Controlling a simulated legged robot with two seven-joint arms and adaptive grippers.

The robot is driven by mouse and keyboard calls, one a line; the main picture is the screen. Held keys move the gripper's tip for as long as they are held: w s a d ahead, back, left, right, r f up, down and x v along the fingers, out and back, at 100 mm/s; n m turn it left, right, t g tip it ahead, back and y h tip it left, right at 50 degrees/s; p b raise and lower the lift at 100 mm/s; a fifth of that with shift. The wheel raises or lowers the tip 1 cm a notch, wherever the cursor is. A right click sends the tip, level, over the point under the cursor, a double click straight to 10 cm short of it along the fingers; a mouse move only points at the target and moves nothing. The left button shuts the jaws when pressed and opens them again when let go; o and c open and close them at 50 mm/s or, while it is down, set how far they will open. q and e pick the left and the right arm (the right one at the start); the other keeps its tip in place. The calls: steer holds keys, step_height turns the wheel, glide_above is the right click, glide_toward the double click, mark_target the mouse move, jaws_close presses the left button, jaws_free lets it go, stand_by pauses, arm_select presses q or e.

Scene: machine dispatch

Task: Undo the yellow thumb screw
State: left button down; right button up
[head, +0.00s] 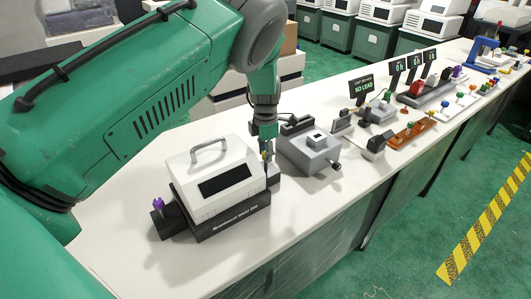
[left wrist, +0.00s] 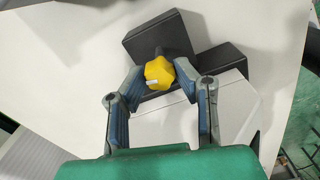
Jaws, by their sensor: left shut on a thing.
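The yellow thumb screw (left wrist: 158,72) is a lobed knob on a dark shaft, set against a black block (left wrist: 165,38) at the end of a white machine. My left gripper (left wrist: 163,76) has its fingertips on both sides of the knob and is shut on it. In the head view my left gripper (head: 266,157) points down at the far right end of the white machine (head: 194,192), which has a grey handle and a black base. There the knob is mostly hidden by the fingers. A purple knob (head: 158,204) sits at the machine's left end. My right gripper is not in view.
A grey box-shaped device (head: 311,151) stands close to the right of my left gripper. Further along the white bench are small fixtures, coloured knobs and black signs, one reading "NO LEAD" (head: 362,88). The bench front left of the machine is clear.

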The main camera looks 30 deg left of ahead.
arm_select(q)
steer(key=shift+w+d, duration=0.1)
steer(key=shift+d, duration=0.05)
stand_by(0.3)
steer(key=c, duration=1.5)
jaws_free()
steer(key=shift+o, duration=1.2)
steer(key=shift+w+f, duration=0.15)
step_height(320, 180, up, 12)
steer(key=shift+w+f, duration=0.1)
